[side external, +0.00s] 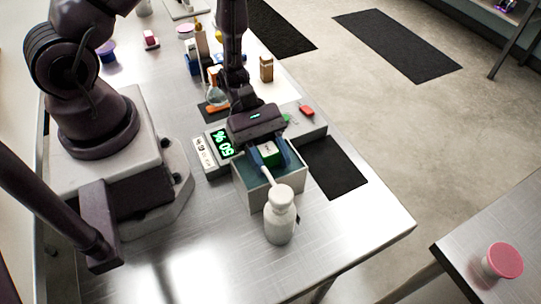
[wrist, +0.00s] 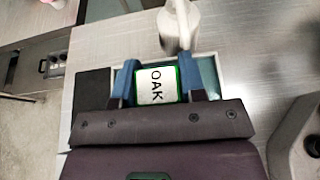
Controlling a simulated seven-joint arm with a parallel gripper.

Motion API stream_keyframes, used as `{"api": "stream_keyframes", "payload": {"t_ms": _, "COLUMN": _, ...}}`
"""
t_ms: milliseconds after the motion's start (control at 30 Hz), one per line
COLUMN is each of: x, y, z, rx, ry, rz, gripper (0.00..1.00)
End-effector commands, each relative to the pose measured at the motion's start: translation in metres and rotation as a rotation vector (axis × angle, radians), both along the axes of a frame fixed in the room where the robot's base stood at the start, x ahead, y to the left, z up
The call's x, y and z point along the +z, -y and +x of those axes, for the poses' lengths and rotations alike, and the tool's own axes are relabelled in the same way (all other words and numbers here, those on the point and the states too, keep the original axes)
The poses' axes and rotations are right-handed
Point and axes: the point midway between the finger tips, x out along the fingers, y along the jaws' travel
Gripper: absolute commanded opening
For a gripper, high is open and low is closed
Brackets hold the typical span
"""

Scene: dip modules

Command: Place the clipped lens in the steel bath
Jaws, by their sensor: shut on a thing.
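My gripper (side external: 268,154) is shut on a green clip with a white label (side external: 269,150), over the steel bath. In the wrist view the clip (wrist: 157,86) reads "OAK" and sits between my two blue fingers. No lens glass shows; any lens below the clip is hidden. The steel bath (side external: 242,188) is an open box with a teal inside, and its rim also shows around the fingers in the wrist view (wrist: 206,58). The clip is within the bath's outline from above; I cannot tell how deep it reaches.
A white spouted bottle (side external: 280,218) stands close against the bath's near side. A unit with a green display (side external: 222,144) is behind the bath. A dark mat (side external: 334,167) lies right of it. A flask (side external: 215,88) and small boxes stand further back.

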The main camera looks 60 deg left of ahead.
Motion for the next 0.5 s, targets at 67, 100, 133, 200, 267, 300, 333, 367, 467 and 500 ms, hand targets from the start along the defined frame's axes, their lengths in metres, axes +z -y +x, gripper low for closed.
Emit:
{"api": "stream_keyframes", "payload": {"t_ms": 67, "x": -0.0014, "y": 0.0000, "z": 0.0002, "rx": 0.000, "ry": 0.000, "rz": 0.000, "gripper": 0.45}}
{"api": "stream_keyframes", "payload": {"t_ms": 100, "x": -0.0012, "y": 0.0000, "z": 0.0002, "rx": 0.000, "ry": 0.000, "rz": 0.000, "gripper": 0.54}}
{"api": "stream_keyframes", "payload": {"t_ms": 133, "x": -0.0012, "y": -0.0001, "z": 0.0002, "rx": 0.000, "ry": 0.000, "rz": 0.000, "gripper": 0.61}}
{"api": "stream_keyframes", "payload": {"t_ms": 200, "x": -0.0012, "y": -0.0001, "z": 0.0002, "rx": 0.000, "ry": 0.000, "rz": 0.000, "gripper": 0.63}}
{"api": "stream_keyframes", "payload": {"t_ms": 267, "x": -0.0011, "y": 0.0000, "z": 0.0001, "rx": 0.000, "ry": 0.000, "rz": 0.000, "gripper": 0.63}}
{"api": "stream_keyframes", "payload": {"t_ms": 300, "x": -0.0011, "y": 0.0000, "z": 0.0001, "rx": 0.000, "ry": 0.000, "rz": 0.000, "gripper": 0.63}}
{"api": "stream_keyframes", "payload": {"t_ms": 333, "x": -0.0011, "y": 0.0000, "z": 0.0001, "rx": 0.000, "ry": 0.000, "rz": 0.000, "gripper": 0.63}}
{"api": "stream_keyframes", "payload": {"t_ms": 367, "x": -0.0011, "y": 0.0000, "z": 0.0001, "rx": 0.000, "ry": 0.000, "rz": 0.000, "gripper": 0.63}}
{"api": "stream_keyframes", "payload": {"t_ms": 467, "x": 0.0008, "y": 0.0000, "z": 0.0001, "rx": 0.000, "ry": 0.000, "rz": 0.000, "gripper": 0.63}}
{"api": "stream_keyframes", "payload": {"t_ms": 500, "x": 0.0027, "y": -0.0002, "z": 0.0001, "rx": 0.001, "ry": 0.001, "rz": 0.000, "gripper": 0.63}}
